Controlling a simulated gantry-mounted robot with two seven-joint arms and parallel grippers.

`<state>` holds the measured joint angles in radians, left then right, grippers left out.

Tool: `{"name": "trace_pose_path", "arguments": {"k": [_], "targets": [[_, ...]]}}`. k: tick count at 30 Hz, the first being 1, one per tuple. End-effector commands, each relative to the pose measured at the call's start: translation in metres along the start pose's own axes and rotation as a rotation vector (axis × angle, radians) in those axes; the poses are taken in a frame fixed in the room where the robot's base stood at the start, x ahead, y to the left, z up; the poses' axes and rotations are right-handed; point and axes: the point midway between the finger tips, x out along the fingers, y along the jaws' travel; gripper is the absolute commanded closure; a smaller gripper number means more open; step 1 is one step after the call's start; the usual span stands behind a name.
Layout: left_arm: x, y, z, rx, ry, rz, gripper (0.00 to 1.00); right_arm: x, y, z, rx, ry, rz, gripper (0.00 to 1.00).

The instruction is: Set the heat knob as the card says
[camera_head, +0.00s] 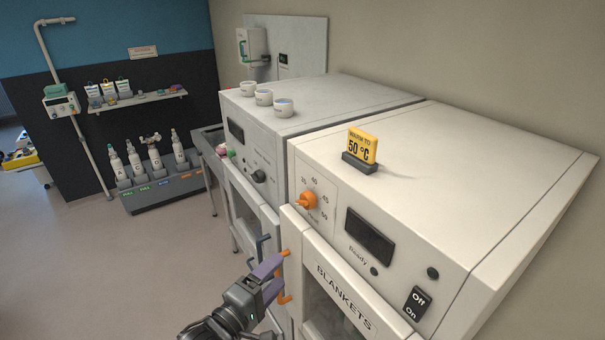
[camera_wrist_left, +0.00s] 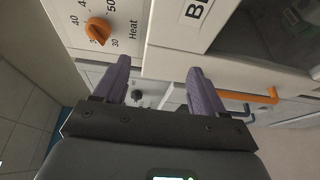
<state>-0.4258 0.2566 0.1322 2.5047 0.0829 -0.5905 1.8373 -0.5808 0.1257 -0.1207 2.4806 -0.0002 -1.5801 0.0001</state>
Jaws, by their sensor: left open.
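The orange heat knob (camera_head: 307,201) is on the front panel of the white blanket warmer (camera_head: 480,155), with a printed number scale around it. It also shows in the wrist view (camera_wrist_left: 98,30), beside the word Heat; I cannot tell its exact setting. A yellow card (camera_head: 362,146) in a dark stand on top of the warmer reads "WARM TO 50 °C". My left gripper (camera_head: 277,276), with purple fingers, is open and empty, below the knob and near the orange door handle (camera_head: 286,280). In the wrist view its fingers (camera_wrist_left: 158,67) are apart from the knob. My right gripper is not in view.
A dark display (camera_head: 369,237) and an Off/On switch (camera_head: 417,302) sit right of the knob. The BLANKETS door (camera_head: 345,298) is below. A second warmer (camera_head: 310,105) with several white cups stands to the left. A bottle rack (camera_head: 160,192) stands farther back; the floor between is clear.

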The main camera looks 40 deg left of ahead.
Motion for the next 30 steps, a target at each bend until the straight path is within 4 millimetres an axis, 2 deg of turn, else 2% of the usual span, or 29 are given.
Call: {"name": "trace_pose_path", "arguments": {"k": [1,6,9,14,19,30], "targets": [[0.000,0.036,-0.001,0.006,0.003,0.009,0.30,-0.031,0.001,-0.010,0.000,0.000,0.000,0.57],[0.001,0.082,-0.004,0.018,0.009,0.030,0.30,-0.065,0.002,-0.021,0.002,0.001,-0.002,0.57],[0.002,0.097,-0.004,0.021,0.008,0.037,0.30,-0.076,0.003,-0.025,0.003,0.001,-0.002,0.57],[0.004,0.107,-0.004,0.021,0.007,0.041,0.30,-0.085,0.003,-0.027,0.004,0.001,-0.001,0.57],[0.017,0.109,-0.004,0.021,0.007,0.043,0.30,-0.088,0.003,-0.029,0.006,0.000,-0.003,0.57],[0.074,0.113,-0.004,0.023,0.007,0.043,0.30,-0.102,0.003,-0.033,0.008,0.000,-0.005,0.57]]}}
